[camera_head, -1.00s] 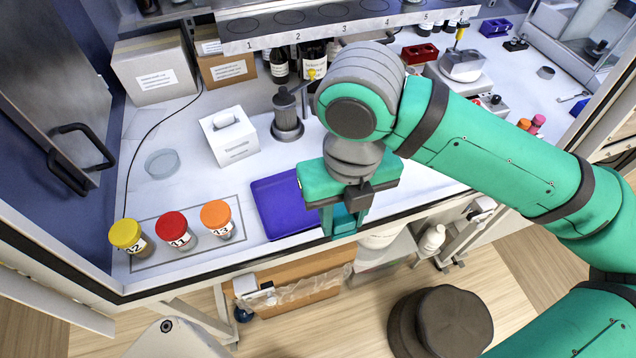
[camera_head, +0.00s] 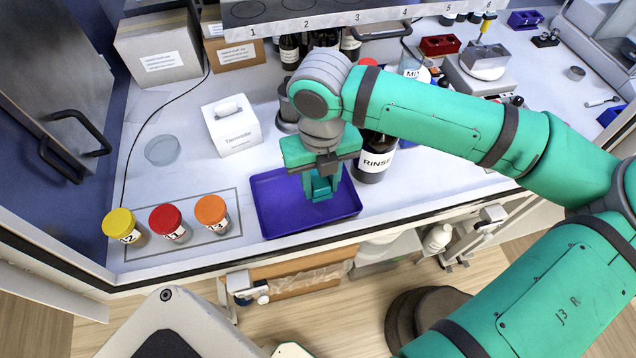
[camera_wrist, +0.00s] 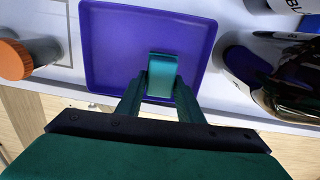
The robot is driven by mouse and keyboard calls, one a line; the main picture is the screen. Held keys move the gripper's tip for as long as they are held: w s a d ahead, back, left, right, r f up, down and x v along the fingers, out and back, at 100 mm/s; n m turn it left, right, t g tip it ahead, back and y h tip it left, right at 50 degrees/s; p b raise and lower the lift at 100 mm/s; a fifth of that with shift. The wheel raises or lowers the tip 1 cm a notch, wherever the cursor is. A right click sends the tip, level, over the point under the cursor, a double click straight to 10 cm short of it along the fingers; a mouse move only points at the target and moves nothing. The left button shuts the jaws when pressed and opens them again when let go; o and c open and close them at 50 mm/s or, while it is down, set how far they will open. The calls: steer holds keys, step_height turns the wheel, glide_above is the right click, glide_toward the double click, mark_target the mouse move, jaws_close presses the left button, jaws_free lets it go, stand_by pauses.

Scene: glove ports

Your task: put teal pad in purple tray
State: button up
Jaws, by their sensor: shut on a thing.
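The purple tray (camera_head: 282,215) lies flat on the white bench near its front edge. It also fills the upper middle of the wrist view (camera_wrist: 110,50). My gripper (camera_head: 323,195) is over the right part of the tray, pointing down. It is shut on the teal pad (camera_wrist: 161,76), which shows between the fingertips (camera_wrist: 161,92) in the wrist view, over the tray's inside. In the head view the pad (camera_head: 321,187) is mostly merged with the teal fingers. I cannot tell whether the pad touches the tray floor.
A bottle marked RINSE (camera_head: 375,160) stands close to the tray's right. Jars with yellow (camera_head: 119,223), red (camera_head: 166,220) and orange (camera_head: 211,210) lids stand to its left. A white tissue box (camera_head: 232,128) and a glass dish (camera_head: 163,150) are behind. A shelf (camera_head: 300,18) crosses the back.

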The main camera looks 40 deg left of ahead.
mark_target(321, 188)
steer(key=f, duration=0.2)
steer(key=w+f, duration=0.1)
steer(key=shift+a+f, duration=0.3)
steer(key=shift+f, duration=0.25)
steer(key=shift+s, duration=0.25)
steer(key=shift+f, duration=0.1)
steer(key=o, duration=1)
step_height(321, 188, up, 12)
steer(key=shift+r, duration=0.1)
